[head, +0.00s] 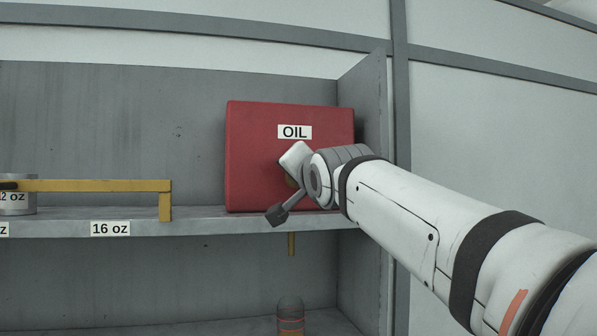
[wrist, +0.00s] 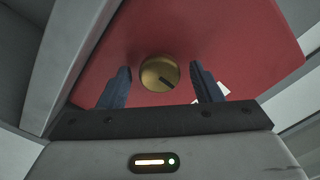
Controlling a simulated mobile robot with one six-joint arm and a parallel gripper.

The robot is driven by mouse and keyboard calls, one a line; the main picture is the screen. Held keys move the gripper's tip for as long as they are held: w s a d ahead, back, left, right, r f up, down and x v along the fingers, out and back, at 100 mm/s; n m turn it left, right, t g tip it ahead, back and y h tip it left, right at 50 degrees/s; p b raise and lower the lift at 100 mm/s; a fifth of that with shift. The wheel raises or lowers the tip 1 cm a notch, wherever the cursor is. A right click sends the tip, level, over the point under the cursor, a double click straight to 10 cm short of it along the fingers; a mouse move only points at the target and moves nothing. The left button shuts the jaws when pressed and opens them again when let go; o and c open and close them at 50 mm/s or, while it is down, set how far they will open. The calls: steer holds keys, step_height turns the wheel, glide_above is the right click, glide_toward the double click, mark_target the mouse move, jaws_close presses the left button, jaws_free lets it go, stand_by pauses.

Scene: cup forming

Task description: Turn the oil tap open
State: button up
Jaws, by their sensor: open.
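The red oil tank (head: 255,150) with a white OIL label (head: 295,132) stands on the shelf in the head view. The oil tap is a round brass knob with a dark slot (wrist: 159,73) on the tank's red face (wrist: 215,35) in the wrist view. In the head view my arm mostly hides it. My gripper (wrist: 160,80) is open, with its two dark fingers on either side of the knob and a visible gap to each. I cannot tell how deep the fingers reach. My gripper also shows in front of the tank in the head view (head: 278,188).
A brass spout (head: 291,244) hangs below the shelf (head: 200,226), above a clear cylinder with orange bands (head: 290,315). A yellow bar (head: 95,186) and a metal can (head: 18,198) are at the left. The shelf's side wall (head: 370,110) stands close right of the tank.

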steer(key=shift+c, duration=0.3)
steer(key=c, duration=0.9)
steer(key=shift+c, duration=0.2)
steer(key=n+b, duration=0.1)
steer(key=n, duration=0.3)
steer(key=shift+f+b, duration=0.1)
steer(key=shift+b, duration=0.2)
steer(key=n, duration=0.4)
steer(key=shift+a+b, duration=0.1)
steer(key=shift+b, duration=0.3)
steer(key=n, duration=0.4)
steer(key=shift+n, duration=0.4)
steer(key=shift+a+n, duration=0.1)
steer(key=shift+n, duration=1.8)
